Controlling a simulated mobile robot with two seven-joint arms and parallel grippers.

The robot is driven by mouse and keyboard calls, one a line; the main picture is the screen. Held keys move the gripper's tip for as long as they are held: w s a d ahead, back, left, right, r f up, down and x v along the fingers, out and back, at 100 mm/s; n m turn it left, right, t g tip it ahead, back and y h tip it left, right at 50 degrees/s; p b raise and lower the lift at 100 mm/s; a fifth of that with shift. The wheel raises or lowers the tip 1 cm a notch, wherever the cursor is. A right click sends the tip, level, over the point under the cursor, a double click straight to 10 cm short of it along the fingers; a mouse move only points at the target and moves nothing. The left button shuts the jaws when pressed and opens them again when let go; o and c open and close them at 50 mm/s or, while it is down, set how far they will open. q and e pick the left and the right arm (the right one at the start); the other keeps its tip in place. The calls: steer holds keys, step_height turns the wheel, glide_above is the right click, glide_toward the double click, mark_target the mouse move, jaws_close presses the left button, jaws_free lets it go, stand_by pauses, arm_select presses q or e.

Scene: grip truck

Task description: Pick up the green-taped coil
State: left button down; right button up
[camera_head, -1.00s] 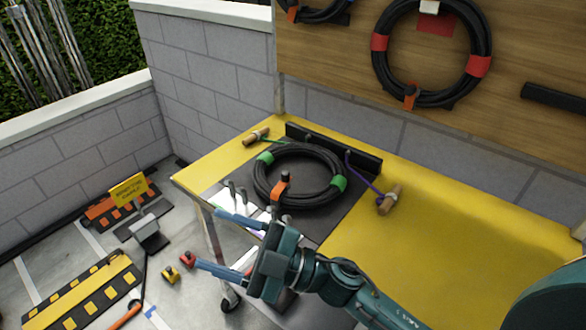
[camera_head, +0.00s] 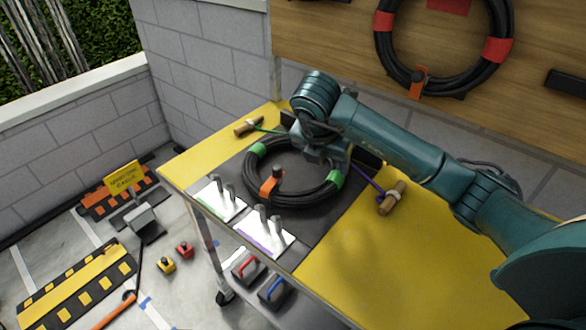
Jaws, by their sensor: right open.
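The green-taped coil (camera_head: 300,204) is a black cable ring with green tape at its far left and right. It lies flat on the dark mat (camera_head: 318,228) on the yellow table. An orange strap (camera_head: 271,184) wraps its near left side. My right gripper (camera_head: 325,158) is over the far right part of the coil, with its arm coming in from the right. The wrist hides that part of the ring. The fingertips are mostly hidden, and I cannot tell whether they touch the coil. My left gripper is out of view.
White plates with grey pegs, one green-edged (camera_head: 218,202) and one purple-edged (camera_head: 265,236), stand at the table's near edge. Wooden handles with a green cord (camera_head: 248,127) and a purple cord (camera_head: 392,198) flank the coil. A red-taped coil (camera_head: 384,60) hangs behind. The table's right is clear.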

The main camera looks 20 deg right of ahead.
mark_target(332, 175)
steer(key=x, duration=0.4)
steer(key=shift+w+d+f, duration=0.1)
steer(key=shift+f, duration=0.2)
steer(key=shift+d+p+x, duration=0.2)
steer(key=shift+p+x, duration=0.55)
steer(key=shift+x, duration=1.95)
steer(key=shift+r, duration=0.1)
steer(key=shift+c, duration=0.4)
steer(key=shift+w, duration=0.1)
jaws_close()
steer(key=shift+w+r, duration=0.15)
steer(key=shift+r, duration=0.1)
